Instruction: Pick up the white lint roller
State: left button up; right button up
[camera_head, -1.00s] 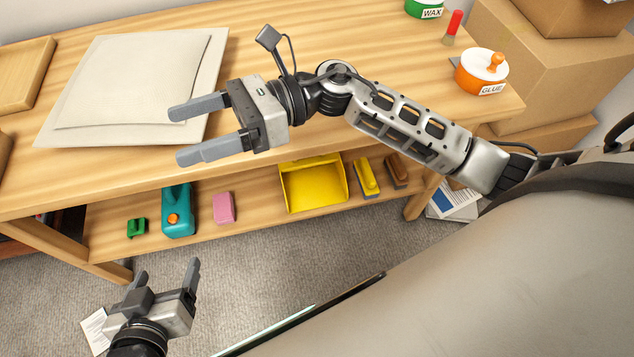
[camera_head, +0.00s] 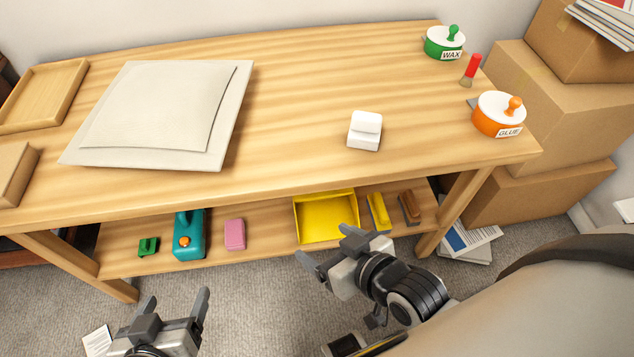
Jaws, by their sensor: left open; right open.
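A small white block-like thing with a rounded top (camera_head: 365,131) stands on the right part of the wooden table top. It is the only small white thing on the table; I cannot tell for sure that it is the lint roller. My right gripper (camera_head: 324,244) is open and empty, in front of the table, near the yellow tray on the lower shelf and well apart from the white thing. My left gripper (camera_head: 176,298) is open and empty at the bottom left, over the floor.
A light padded square (camera_head: 165,108) and wooden tray (camera_head: 42,95) lie on the left. A green wax pot (camera_head: 440,42), red-handled brush (camera_head: 471,70) and orange glue pot (camera_head: 490,118) stand right. The lower shelf holds a yellow tray (camera_head: 325,215) and cleaning things. Table space around the white thing is clear.

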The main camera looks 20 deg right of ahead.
aim_at(363, 133)
jog(key=u, duration=1.35)
jog(key=k, duration=1.1)
jog(key=z, duration=1.15)
jog(key=i, duration=0.3)
jog(key=z, duration=0.1)
